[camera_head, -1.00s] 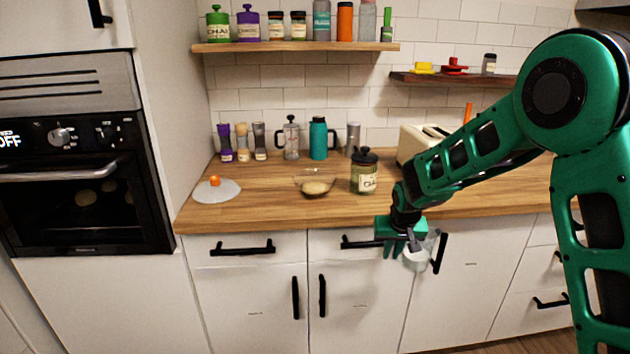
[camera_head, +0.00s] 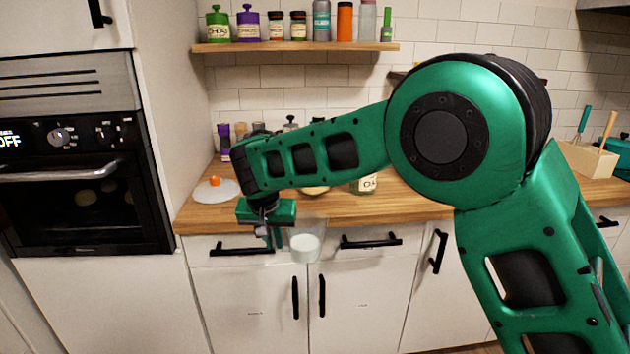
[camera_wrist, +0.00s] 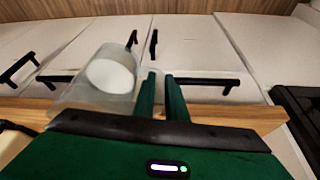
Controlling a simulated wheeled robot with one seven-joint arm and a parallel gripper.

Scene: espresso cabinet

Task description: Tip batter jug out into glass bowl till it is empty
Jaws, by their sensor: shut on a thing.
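The batter jug (camera_head: 305,247), a clear vessel with pale batter in it, hangs in front of the counter's front edge in the head view. My gripper (camera_head: 274,240) is shut on it from its left side. In the wrist view the jug (camera_wrist: 104,76) shows beside the closed fingers (camera_wrist: 160,90), with a whitish round patch of batter inside. The glass bowl (camera_head: 315,191) stands on the counter, behind and slightly right of the jug. My forearm hides most of it; a pale strip shows below the arm.
A pale round lid with an orange knob (camera_head: 215,189) lies on the counter (camera_head: 400,206) at left. A labelled jar (camera_head: 365,186) stands right of the bowl, partly hidden by my arm. Cabinet handles (camera_head: 370,241) stick out below the counter edge.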

